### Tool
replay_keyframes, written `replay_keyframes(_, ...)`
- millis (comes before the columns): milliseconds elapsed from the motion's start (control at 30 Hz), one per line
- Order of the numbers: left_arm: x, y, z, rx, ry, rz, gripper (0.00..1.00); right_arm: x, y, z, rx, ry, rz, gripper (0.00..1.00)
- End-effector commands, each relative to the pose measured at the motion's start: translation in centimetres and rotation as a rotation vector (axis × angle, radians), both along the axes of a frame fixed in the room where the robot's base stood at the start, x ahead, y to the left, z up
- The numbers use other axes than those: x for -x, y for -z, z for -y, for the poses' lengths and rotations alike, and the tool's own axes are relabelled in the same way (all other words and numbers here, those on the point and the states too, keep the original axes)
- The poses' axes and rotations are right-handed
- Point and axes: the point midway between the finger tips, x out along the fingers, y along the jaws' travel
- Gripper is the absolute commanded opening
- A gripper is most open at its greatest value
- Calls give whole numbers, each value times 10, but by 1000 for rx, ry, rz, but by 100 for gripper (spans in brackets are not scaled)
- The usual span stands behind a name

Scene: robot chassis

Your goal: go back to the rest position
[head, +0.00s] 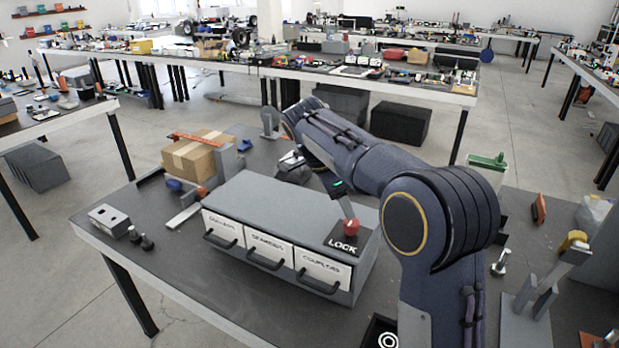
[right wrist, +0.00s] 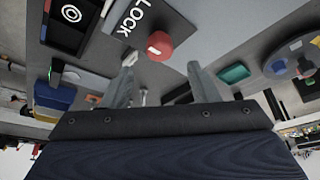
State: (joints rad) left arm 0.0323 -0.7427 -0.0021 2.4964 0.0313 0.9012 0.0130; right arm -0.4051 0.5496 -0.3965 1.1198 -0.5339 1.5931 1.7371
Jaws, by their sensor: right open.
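My right arm comes in from the lower right in the head view, bends at the elbow and reaches toward the back of the table. The red knob (head: 350,227) by the LOCK label stands on the cabinet top. It also shows in the right wrist view (right wrist: 160,46), beyond the fingertips and apart from them. My left gripper is not in view.
The grey cabinet (head: 262,215) with three labelled drawers stands on the dark table (head: 190,290). A cardboard box (head: 198,158) sits behind it at left. A green-topped bin (head: 487,165) and metal parts are at right. The table's front left is mostly clear.

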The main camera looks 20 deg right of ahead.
Motion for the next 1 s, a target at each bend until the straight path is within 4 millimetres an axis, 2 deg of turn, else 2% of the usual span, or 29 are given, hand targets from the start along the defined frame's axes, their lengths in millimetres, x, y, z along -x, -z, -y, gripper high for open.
replay_keyframes(167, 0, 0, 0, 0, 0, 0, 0, 4, 0, 2, -15, -15, -4, 54)
replay_keyframes(267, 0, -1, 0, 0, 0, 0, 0, 20, 1, 9, -84, -95, -17, 54)
replay_keyframes(367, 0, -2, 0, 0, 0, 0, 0, 53, 4, 16, -208, -262, -22, 54)
replay_keyframes(433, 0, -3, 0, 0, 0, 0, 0, 84, 7, 15, -300, -424, -3, 54)
replay_keyframes(600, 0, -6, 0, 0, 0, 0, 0, 161, 15, -7, -431, -843, 117, 54)
replay_keyframes(800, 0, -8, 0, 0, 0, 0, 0, 242, 37, -50, -383, -1274, 287, 54)
replay_keyframes(900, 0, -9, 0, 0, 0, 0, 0, 268, 52, -67, -316, -1419, 340, 54)
replay_keyframes(1000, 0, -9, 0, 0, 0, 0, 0, 283, 64, -79, -257, -1512, 369, 54)
